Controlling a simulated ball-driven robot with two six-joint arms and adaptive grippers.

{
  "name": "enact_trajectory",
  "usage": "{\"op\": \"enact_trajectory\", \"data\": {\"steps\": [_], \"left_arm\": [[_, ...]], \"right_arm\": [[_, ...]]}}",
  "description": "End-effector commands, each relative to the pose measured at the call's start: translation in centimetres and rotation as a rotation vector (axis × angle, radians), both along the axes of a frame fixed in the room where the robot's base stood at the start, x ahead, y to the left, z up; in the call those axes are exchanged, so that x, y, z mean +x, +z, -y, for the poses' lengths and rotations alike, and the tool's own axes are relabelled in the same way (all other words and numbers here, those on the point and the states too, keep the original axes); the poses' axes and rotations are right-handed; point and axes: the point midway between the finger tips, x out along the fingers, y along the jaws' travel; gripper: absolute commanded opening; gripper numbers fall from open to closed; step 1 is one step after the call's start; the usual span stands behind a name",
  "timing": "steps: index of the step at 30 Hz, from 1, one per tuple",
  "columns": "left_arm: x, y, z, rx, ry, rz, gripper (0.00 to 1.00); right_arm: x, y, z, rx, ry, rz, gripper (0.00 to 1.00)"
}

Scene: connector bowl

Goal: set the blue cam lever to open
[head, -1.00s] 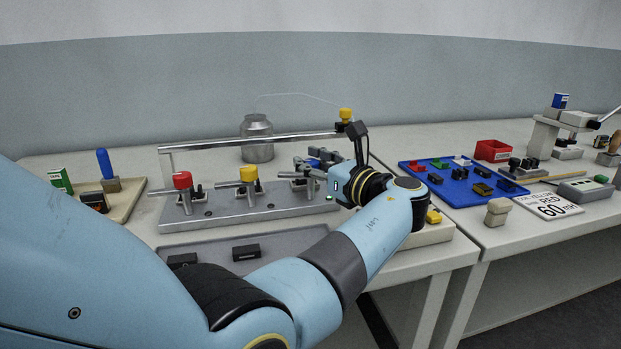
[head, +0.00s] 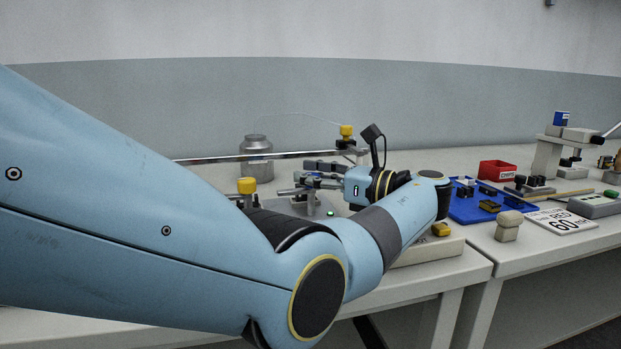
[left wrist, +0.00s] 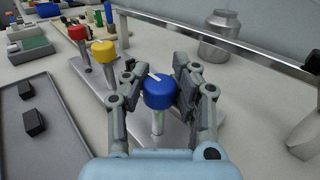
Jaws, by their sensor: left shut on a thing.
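The blue cam lever (left wrist: 159,92) has a round blue cap with a white mark on top and a metal post below. In the left wrist view it sits between the two fingers of my left gripper (left wrist: 160,88), which is shut on it. In the head view my left gripper (head: 312,182) is at the right end of the metal plate, and its fingers hide the blue cap. My right gripper is not in view.
Yellow (left wrist: 103,51) and red (left wrist: 77,33) capped levers stand in line on the same plate (left wrist: 176,135). A horizontal metal bar (head: 300,155) runs behind them, with a metal canister (head: 256,160) beyond. A dark tray (left wrist: 48,88) with black blocks lies beside the plate.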

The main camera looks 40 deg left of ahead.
Motion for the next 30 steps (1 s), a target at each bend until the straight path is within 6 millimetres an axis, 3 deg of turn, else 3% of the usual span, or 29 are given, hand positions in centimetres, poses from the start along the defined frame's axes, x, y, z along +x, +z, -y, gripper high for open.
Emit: {"op": "enact_trajectory", "data": {"steps": [4,5,11,22,30], "left_arm": [[-0.1,-0.4,0.2,-0.007,-0.001,-0.006,0.0],[-0.1,-0.4,0.2,-0.007,-0.001,-0.006,0.28],[0.0,-0.2,0.1,-0.004,-0.001,-0.004,0.54],[0.0,0.8,0.1,-0.002,-0.001,0.002,0.54],[0.0,6.0,0.1,-0.003,-0.001,0.003,0.54]], "right_arm": [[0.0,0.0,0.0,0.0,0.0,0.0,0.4],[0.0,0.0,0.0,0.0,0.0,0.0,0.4],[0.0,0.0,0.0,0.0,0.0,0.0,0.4],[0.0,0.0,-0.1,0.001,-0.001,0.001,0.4],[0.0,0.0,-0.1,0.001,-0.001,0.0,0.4]]}}
